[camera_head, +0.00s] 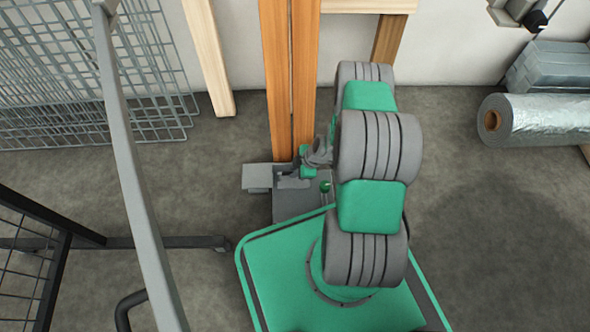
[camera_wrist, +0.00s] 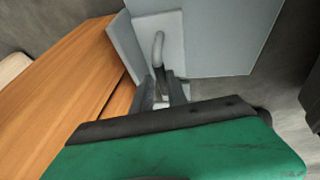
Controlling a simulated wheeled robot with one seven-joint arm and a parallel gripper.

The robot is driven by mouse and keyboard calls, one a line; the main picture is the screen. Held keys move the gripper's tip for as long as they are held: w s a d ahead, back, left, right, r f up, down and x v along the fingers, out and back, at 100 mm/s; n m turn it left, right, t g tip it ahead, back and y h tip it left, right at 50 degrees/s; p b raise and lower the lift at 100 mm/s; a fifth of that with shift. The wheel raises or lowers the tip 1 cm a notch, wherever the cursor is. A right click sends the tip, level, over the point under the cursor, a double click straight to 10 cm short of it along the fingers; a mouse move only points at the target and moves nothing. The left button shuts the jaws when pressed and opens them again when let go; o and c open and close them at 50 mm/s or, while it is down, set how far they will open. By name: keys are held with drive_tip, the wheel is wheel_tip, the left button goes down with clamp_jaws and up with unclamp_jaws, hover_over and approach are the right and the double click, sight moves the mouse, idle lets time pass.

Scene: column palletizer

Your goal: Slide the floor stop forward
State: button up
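The floor stop is most likely the grey metal piece (camera_head: 258,177) on the floor at the foot of the orange column. The wrist view shows it close up as grey plates (camera_wrist: 220,35) with a bent grey rod handle (camera_wrist: 158,45). My gripper (camera_head: 300,175) is low beside the column foot, at this metal piece. In the wrist view my gripper's two dark fingers (camera_wrist: 162,92) stand on either side of the handle's lower end. The fingertips and the lower handle overlap, so I cannot tell whether the fingers press on it.
The orange column (camera_head: 290,80) rises right behind the metal piece. Wire mesh panels (camera_head: 90,70) lean at the left. A grey post (camera_head: 135,170) and a wheeled dark frame (camera_head: 130,242) stand at the left front. A foil roll (camera_head: 535,118) lies at the right, with bare floor before it.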

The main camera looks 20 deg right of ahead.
drive_tip(key=o, duration=0.4)
drive_tip(key=shift+w+d, duration=0.1)
drive_tip(key=shift+d, duration=0.05)
drive_tip(key=shift+c, duration=0.2)
drive_tip(key=p+v, duration=0.4)
drive_tip(key=v, duration=0.4)
